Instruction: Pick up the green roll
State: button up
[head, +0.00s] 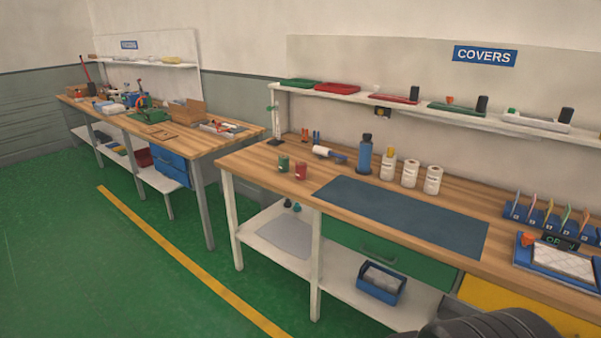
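A small green roll (284,163) stands upright near the left end of the wooden workbench (268,194) in the head view. A similar small red roll (301,171) stands just to its right, close to it. Nothing covers the green roll. A dark rounded part at the bottom right edge looks like mine, but my gripper is not in view.
A shelf (440,119) runs behind. Green floor (80,265) lies free in front; another bench (190,150) stands left.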

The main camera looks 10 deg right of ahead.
aim_at(283, 159)
jog(key=i+j+z, duration=0.3)
jog(key=i+j, duration=0.35)
jog(key=i, duration=0.4)
jog(key=i+j+z, duration=0.3)
jog(key=i+j, duration=0.55)
jog(key=i, duration=0.2)
jog(key=i+j+z, duration=0.3)
jog(key=i+j, duration=0.55)
jog(key=j, duration=0.25)
